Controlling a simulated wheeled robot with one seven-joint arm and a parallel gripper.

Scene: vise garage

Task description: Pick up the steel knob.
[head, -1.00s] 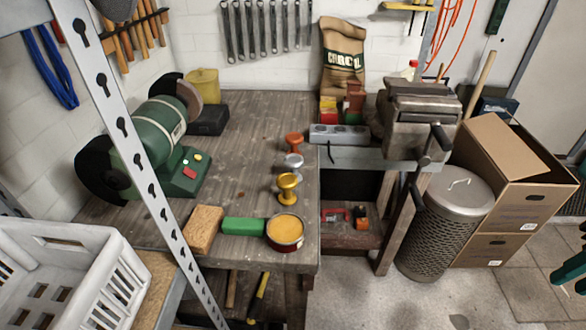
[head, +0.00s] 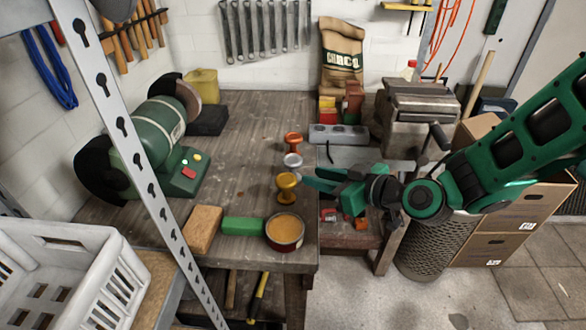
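The steel knob (head: 292,160) stands on the wooden workbench (head: 255,125) near its right edge. It is in a row between a copper-coloured knob (head: 293,139) behind it and a brass knob (head: 287,184) in front. The brass knob hides part of its lower end. My gripper (head: 305,178) comes in from the right at the bench edge, its fingers pointing left toward the steel and brass knobs. The two green fingers look parted, with nothing seen between them. Whether a fingertip touches a knob cannot be told.
A round tin (head: 285,232), a green block (head: 243,226) and a wooden block (head: 203,230) lie at the bench front. A grey block with holes (head: 339,134) and a vise (head: 418,110) stand right. A bench grinder (head: 150,140) stands left. The bench's middle is clear.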

